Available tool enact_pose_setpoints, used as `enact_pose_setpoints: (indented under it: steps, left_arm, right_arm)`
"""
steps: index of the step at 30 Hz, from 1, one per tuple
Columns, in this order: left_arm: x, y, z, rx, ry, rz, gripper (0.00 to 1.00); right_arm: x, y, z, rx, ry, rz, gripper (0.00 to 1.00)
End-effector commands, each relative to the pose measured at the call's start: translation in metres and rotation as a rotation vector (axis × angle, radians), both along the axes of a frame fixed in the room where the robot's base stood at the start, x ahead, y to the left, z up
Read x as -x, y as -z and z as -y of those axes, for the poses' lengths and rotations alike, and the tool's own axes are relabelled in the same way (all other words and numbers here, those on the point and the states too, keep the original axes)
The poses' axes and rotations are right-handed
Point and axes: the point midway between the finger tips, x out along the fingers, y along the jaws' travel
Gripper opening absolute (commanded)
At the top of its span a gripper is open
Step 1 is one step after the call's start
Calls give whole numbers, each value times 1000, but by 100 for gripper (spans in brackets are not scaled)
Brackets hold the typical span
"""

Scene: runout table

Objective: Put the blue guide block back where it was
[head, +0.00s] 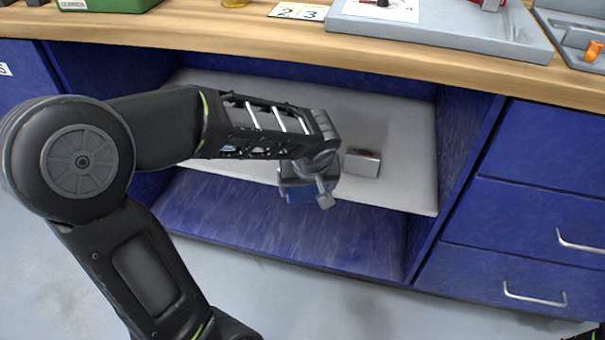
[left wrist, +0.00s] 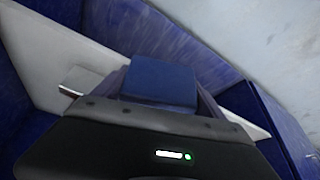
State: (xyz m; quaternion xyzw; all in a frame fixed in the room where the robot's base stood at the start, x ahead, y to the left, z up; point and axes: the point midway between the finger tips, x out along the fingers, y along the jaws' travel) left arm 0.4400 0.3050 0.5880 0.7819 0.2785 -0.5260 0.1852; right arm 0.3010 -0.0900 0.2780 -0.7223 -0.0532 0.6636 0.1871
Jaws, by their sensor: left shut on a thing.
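The blue guide block (left wrist: 161,80) is held in my left gripper, and it fills the space beyond the gripper body in the left wrist view. In the head view only a blue part of the block (head: 299,196) shows below my left gripper (head: 308,190), which is shut on it. The gripper is in front of the open bay under the bench, near the front edge of the grey shelf (head: 400,190). The rest of the block is hidden by the gripper. My right gripper is not in view.
A small grey metal block (head: 362,163) stands on the shelf just right of my left gripper; it also shows in the left wrist view (left wrist: 77,84). Blue drawers (head: 530,215) stand right of the bay. The wooden worktop (head: 230,35) overhangs the shelf. Shelf space right of the metal block is clear.

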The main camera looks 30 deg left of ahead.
Motion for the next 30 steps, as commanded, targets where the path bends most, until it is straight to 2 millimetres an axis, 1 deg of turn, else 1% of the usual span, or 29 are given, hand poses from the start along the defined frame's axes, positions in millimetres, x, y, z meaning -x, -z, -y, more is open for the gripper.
enact_pose_setpoints:
  steps: [1,4,15,19,22,25,30]
  left_arm:
    - [1,16,-2,-1,-14,6,9]
    - [5,24,-5,-1,-36,7,9]
    - [6,24,-6,0,-48,8,9]
    - [4,25,-8,0,-48,8,9]
    - [-4,25,-14,0,-48,8,9]
    - [-16,26,-27,-1,-51,7,9]
    - [-49,26,-56,-1,-51,7,9]
  right_arm:
    - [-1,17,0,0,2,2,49]
    - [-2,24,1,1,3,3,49]
    - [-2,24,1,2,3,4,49]
    - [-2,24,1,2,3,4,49]
    - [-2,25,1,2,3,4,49]
    - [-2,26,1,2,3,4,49]
    - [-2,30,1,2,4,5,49]
